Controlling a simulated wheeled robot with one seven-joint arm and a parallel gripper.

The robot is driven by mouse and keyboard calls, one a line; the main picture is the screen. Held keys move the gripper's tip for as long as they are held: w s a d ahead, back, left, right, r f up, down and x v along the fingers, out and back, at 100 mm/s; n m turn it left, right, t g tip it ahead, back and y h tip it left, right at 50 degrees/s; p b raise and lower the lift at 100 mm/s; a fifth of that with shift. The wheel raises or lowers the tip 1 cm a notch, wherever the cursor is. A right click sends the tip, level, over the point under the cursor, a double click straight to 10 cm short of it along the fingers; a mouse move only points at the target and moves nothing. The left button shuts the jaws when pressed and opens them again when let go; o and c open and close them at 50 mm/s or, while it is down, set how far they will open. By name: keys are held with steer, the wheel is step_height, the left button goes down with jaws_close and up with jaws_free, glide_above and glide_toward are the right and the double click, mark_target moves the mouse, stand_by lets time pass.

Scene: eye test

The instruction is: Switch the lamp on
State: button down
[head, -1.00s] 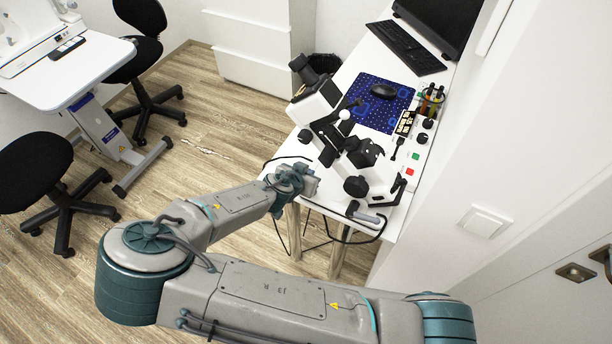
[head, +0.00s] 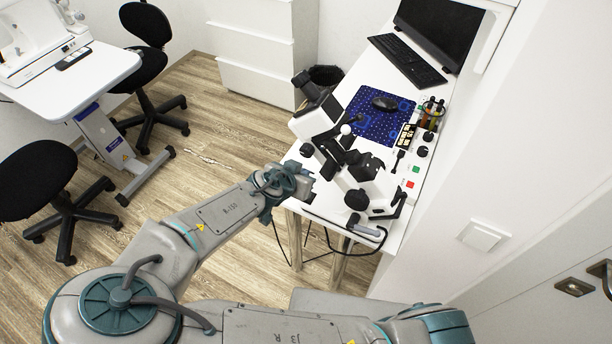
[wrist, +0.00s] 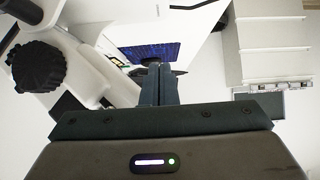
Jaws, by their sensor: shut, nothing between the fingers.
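The slit lamp (head: 340,150), a white and black eye-test instrument, stands on the white desk. To its right is a control panel with a green button (head: 416,169), a red button (head: 411,184) and black knobs (head: 424,151). I cannot tell whether the lamp is lit. My gripper (head: 308,184) is at the desk's left front edge, left of the slit lamp and apart from the buttons. In the wrist view my gripper's fingers (wrist: 158,84) are together and empty. A black knob (wrist: 37,65) of the instrument shows at left there.
A wall switch (head: 484,236) is at right. Black chairs (head: 40,180) stand on the open floor at left.

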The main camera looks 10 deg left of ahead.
steer(key=shift+s+a+r, duration=0.2)
steer(key=shift+s+r, duration=0.35)
steer(key=shift+r, duration=0.3)
